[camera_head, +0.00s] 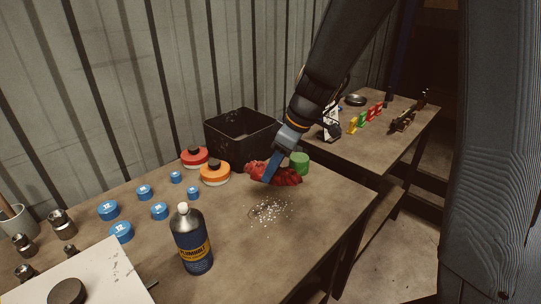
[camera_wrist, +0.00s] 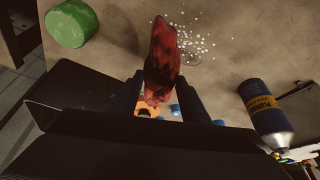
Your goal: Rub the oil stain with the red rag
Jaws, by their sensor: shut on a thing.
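The crumpled red rag (camera_head: 287,176) is in my gripper (camera_head: 270,174), at the far right part of the table in the head view. In the wrist view the rag (camera_wrist: 163,62) hangs between the two dark fingers of my gripper (camera_wrist: 155,98). I cannot tell whether the rag touches the table. The oil stain (camera_head: 268,209) is a dark patch scattered with white granules, nearer the front than the rag. In the wrist view the granules (camera_wrist: 196,42) show beside the rag, which hides part of that area.
A green cylinder (camera_head: 299,161) stands right behind the rag. A black bin (camera_head: 240,128) is at the back. A blue bottle (camera_head: 192,240), an orange-topped tin (camera_head: 215,172), a red-topped tin (camera_head: 194,157) and several blue caps (camera_head: 145,191) stand left. The table's right front is clear.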

